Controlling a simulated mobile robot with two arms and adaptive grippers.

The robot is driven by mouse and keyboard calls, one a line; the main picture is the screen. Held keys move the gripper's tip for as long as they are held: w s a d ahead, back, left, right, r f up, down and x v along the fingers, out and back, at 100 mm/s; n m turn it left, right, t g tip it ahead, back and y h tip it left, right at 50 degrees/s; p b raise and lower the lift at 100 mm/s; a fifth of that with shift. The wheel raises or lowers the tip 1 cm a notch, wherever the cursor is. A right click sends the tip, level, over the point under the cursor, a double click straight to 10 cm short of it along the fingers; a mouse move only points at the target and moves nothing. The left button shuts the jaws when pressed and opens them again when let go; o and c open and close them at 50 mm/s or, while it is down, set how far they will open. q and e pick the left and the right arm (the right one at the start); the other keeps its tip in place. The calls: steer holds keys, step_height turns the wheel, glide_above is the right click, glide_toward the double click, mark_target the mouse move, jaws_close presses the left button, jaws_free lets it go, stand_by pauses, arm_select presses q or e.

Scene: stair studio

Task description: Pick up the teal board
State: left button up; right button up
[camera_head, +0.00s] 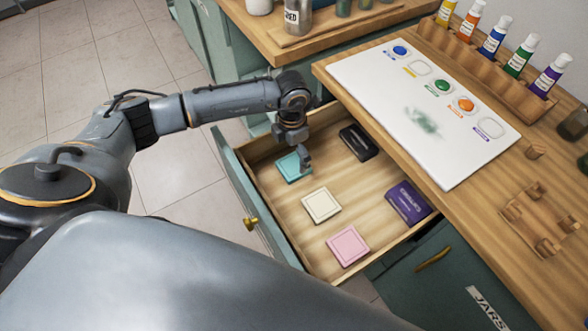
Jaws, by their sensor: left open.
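The teal board (288,170) is a small square plate lying flat in the open drawer (321,234), near its back left corner. My left gripper (299,160) reaches in over the drawer from the left and points down at the teal board. One finger shows at the board's right side and covers part of it. I cannot tell whether the fingers touch the board. The left gripper is open. My right gripper is not in view.
The drawer also holds a cream board (321,206), a pink board (348,246), a black item (358,142) and a purple box (408,203). The wooden counter (470,212) overhangs on the right, with a white panel (440,150) and paint bottles (493,37).

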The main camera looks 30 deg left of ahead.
mark_target(292, 166)
arm_select(q)
step_height(292, 166, down, 5)
steer(key=b, duration=0.3)
steer(key=shift+s+f, duration=0.1)
steer(key=shift+c, duration=0.2)
steer(key=c, duration=1.1)
